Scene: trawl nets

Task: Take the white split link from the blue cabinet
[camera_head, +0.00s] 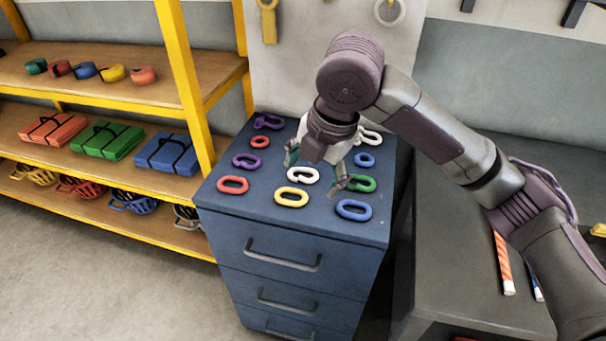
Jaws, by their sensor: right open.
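The blue cabinet (215,203) stands in the middle, with several coloured links in rows on its top. A white link (304,176) with what looks like a gap in its ring lies near the middle of the top. Another white link (371,138) lies farther back on the right, partly hidden by my arm. My right gripper (316,170) is open and points down over the middle of the top, its fingers to either side of the nearer white link in the picture. It holds nothing visible. I cannot tell its height above the link. My left gripper is out of view.
Close around are a yellow link (291,198), a green link (362,184), a blue link (353,210) and a red link (233,185). A yellow-framed shelf (120,91) stands left. A grey bench (465,270) with striped sticks (503,262) is right.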

